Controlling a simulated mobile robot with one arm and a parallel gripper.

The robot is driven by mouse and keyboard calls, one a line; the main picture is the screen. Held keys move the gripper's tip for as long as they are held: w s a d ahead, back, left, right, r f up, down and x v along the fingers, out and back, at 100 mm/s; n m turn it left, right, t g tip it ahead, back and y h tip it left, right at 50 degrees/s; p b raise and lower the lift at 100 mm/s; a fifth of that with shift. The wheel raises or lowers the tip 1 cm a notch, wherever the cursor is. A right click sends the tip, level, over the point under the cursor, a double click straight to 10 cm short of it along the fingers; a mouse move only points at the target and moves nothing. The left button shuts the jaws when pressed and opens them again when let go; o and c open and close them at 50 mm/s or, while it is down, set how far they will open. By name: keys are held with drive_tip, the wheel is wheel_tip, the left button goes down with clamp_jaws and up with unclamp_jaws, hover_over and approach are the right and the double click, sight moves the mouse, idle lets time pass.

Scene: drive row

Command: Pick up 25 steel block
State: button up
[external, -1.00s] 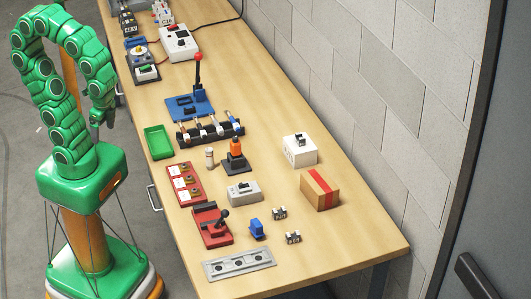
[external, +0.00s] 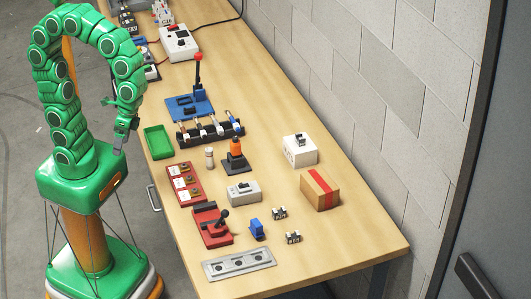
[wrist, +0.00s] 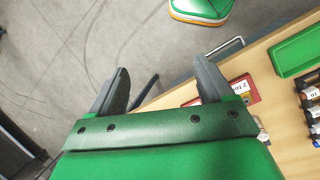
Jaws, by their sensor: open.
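Small steel-coloured blocks lie on the bench in the external view: one (external: 279,213) and another (external: 293,238) near the front right, and one (external: 301,140) on top of a white box (external: 299,155). Their markings are too small to read, so I cannot tell which is 25. My gripper (external: 123,143) hangs over the left edge of the bench, near the green tray (external: 158,142), well away from these blocks. In the wrist view, my gripper (wrist: 161,80) is open with nothing between its fingers. The steel blocks do not show there.
The wooden bench (external: 350,238) holds a blue joystick base (external: 190,106), a rack of tools (external: 209,132), a red switch panel (external: 186,184), a red lever unit (external: 212,227), a cardboard box (external: 319,190) and a steel plate (external: 239,263). A block wall runs along the right.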

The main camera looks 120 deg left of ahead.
drive_tip(key=w+f+n+h, duration=0.2)
drive_tip(key=w+n+h, duration=0.25)
drive_tip(key=w, duration=1.25)
drive_tip(key=n+t+h, duration=0.5)
drive_tip(key=n+t, duration=0.2)
drive_tip(key=n, duration=0.7)
approach(279, 212)
drive_tip(key=shift+w+d+f, duration=0.1)
drive_tip(key=shift+w+d, duration=0.1)
drive_tip(key=shift+d, duration=0.35)
drive_tip(key=shift+w+d+f, duration=0.1)
drive_tip(key=shift+w+d, duration=0.1)
drive_tip(key=shift+d, duration=0.3)
drive_tip(key=shift+w+a+f+n, duration=0.15)
drive_tip(key=shift+a+f+n, duration=0.1)
drive_tip(key=shift+a+f, duration=0.15)
drive_tip(key=shift+x, duration=1.25)
drive_tip(key=d, duration=0.3)
drive_tip(key=w+d, duration=0.1)
drive_tip(key=shift+w+d+f, duration=0.1)
drive_tip(key=shift+d+f, duration=0.05)
drive_tip(key=shift+f, duration=0.15)
drive_tip(key=shift+w+d+f, duration=0.15)
drive_tip(key=shift+d+f, duration=0.05)
drive_tip(key=shift+d, duration=0.15)
drive_tip(key=shift+t, duration=0.3)
drive_tip(key=c, duration=1.2)
